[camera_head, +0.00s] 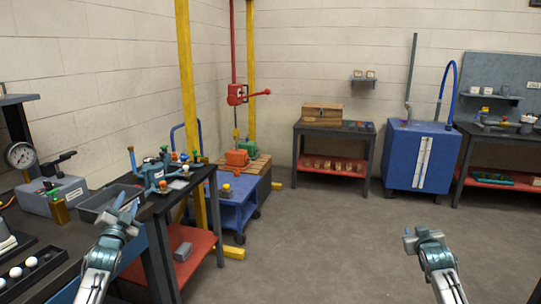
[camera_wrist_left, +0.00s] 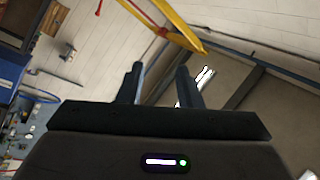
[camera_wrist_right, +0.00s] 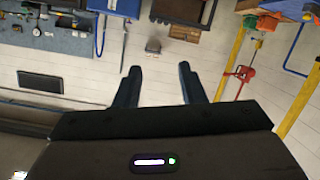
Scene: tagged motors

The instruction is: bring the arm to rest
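My left gripper (camera_head: 124,210) is raised in front of the dark workbench at the left of the head view. Its fingers stand apart in the left wrist view (camera_wrist_left: 160,85), with nothing between them. My right gripper (camera_head: 423,238) is over open floor at the lower right of the head view. Its fingers are also apart and empty in the right wrist view (camera_wrist_right: 158,82). An orange motor (camera_head: 237,158) and a green motor (camera_head: 247,147) sit on a wooden pallet on the blue cart (camera_head: 232,208).
A red hoist (camera_head: 237,94) hangs beside yellow posts. A blue cabinet (camera_head: 422,155) stands at the back. The middle floor (camera_head: 320,235) is clear.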

